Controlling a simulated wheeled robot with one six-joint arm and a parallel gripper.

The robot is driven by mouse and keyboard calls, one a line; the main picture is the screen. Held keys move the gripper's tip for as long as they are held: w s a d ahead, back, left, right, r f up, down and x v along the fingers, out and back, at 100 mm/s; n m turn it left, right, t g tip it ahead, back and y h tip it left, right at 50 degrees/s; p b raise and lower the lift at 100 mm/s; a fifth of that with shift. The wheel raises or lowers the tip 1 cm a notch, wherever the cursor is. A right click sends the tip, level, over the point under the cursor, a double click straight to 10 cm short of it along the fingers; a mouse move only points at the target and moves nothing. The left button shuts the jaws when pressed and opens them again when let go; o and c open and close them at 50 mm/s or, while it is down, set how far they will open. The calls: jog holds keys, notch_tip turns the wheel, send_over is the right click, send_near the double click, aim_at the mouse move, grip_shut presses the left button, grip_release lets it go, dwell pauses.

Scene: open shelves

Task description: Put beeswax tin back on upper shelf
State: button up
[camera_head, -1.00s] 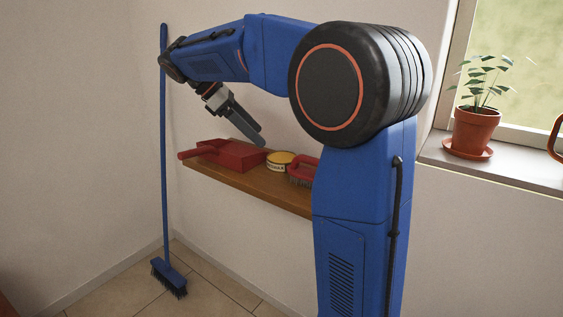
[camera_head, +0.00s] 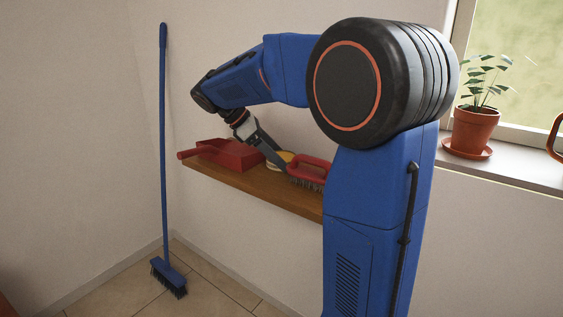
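The beeswax tin (camera_head: 288,156), round with a yellow lid, stands on a brown wooden shelf (camera_head: 251,183) between a red dustpan and a red brush. My gripper (camera_head: 279,159) reaches down to the tin from the upper left. Its two dark fingers look spread apart, and the nearer one covers much of the tin. I cannot tell whether either finger touches it. Only one shelf is in view; no upper shelf shows.
The red dustpan (camera_head: 229,154) lies just left of the tin. The red-handled brush (camera_head: 309,171) is close on its right. A blue broom (camera_head: 164,150) leans in the corner. A potted plant (camera_head: 474,130) stands on the windowsill at right.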

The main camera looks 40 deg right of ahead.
jog(key=c, duration=1.4)
notch_tip(320, 180, up, 18)
jog(key=shift+r, duration=0.1)
